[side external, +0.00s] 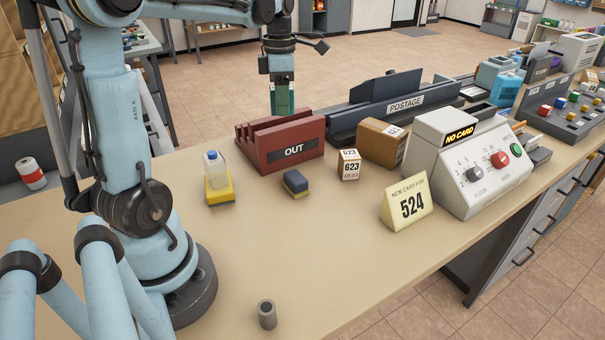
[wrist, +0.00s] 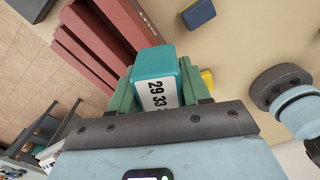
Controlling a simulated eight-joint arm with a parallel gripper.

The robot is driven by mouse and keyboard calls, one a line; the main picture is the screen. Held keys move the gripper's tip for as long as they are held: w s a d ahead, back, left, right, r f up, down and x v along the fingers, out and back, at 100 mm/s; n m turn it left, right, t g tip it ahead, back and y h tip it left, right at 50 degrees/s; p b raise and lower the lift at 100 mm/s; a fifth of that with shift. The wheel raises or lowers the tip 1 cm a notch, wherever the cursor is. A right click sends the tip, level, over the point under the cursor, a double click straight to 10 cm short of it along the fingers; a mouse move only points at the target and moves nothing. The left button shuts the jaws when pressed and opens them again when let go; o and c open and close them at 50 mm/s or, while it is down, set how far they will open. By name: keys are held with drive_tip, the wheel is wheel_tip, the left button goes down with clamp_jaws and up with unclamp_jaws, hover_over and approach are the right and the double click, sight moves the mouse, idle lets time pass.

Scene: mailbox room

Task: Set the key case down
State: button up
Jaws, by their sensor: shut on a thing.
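The key case seems to be the teal block (wrist: 152,64) with a white label reading "29 33" and a partly hidden character. In the wrist view it sits between the green fingers of my gripper (wrist: 157,82), which is shut on it. In the side view my gripper (side external: 282,98) points down behind the red OUT rack (side external: 262,155). There the rack hides the fingertips' lower end, and I cannot clearly tell the case from the fingers. The rack's red slats (wrist: 95,42) lie beside the case in the wrist view.
A bottle on a yellow block (side external: 218,190), a blue-yellow sponge (side external: 295,184), a 623 box (side external: 349,165), a brown box (side external: 382,143) and a 524 card sign (side external: 407,203) stand on the counter. The front counter (side external: 330,250) is mostly clear.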

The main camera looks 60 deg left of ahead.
drive_tip(key=w+d+m, duration=0.2)
drive_tip(key=d+m, duration=0.6)
drive_tip(key=d, duration=1.7)
drive_tip(key=s+d+m, duration=0.3)
drive_tip(key=s+d, duration=0.1)
drive_tip(key=d, duration=0.3)
drive_tip(key=s+d+m, duration=0.2)
drive_tip(key=s+d, duration=0.2)
drive_tip(key=d, duration=0.4)
hover_over(376, 252)
wheel_tip(376, 252, down, 12)
drive_tip(key=shift+f, duration=2.15)
drive_tip(key=o, duration=1.1)
drive_tip(key=shift+f, duration=0.15)
